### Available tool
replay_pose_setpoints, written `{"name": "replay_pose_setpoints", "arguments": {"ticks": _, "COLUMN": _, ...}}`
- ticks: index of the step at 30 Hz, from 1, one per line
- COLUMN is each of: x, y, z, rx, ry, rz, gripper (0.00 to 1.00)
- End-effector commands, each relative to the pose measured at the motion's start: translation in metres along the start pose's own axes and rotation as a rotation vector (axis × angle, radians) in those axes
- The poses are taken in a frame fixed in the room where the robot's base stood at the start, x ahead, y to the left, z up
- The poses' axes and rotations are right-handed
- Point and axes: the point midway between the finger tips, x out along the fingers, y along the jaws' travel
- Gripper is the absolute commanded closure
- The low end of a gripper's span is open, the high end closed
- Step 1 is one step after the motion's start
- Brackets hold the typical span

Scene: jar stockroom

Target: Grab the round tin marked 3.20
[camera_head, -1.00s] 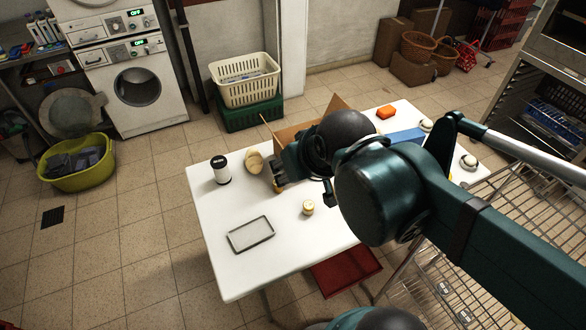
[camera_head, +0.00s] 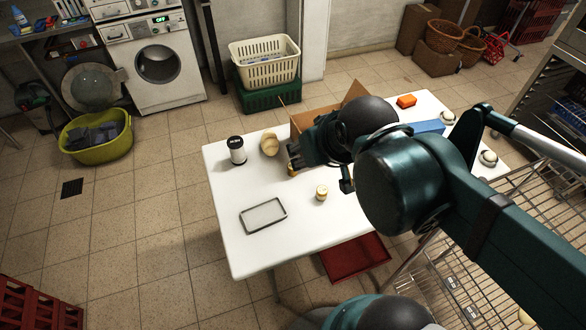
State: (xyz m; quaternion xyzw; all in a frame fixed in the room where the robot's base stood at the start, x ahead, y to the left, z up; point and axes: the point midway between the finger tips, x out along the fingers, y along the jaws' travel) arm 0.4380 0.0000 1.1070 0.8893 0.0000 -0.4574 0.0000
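A small round tin or jar (camera_head: 321,192) with a pale lid and yellowish side stands upright on the white table (camera_head: 222,220). Another small yellowish round item (camera_head: 292,170) shows just below my gripper (camera_head: 293,158), mostly hidden by it. I cannot read a 3.20 mark on either. My gripper hangs over the table behind and left of the first tin, apart from it. Its fingers are dark and small here, and I cannot tell whether they are open or touch the yellowish item.
A black-lidded white canister (camera_head: 236,150), a beige rounded item (camera_head: 269,144) and a cardboard box (camera_head: 302,123) stand around my gripper. A grey-rimmed tray (camera_head: 242,222) lies at the front left.

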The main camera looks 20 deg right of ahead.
Motion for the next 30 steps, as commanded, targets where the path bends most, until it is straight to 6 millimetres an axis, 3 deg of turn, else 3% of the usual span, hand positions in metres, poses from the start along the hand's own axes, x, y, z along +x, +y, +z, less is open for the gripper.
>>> {"name": "replay_pose_setpoints", "arguments": {"ticks": 30, "x": 0.0049, "y": 0.0003, "z": -0.0046, "rx": 0.03, "ry": -0.014, "rz": 0.004, "gripper": 0.57}}
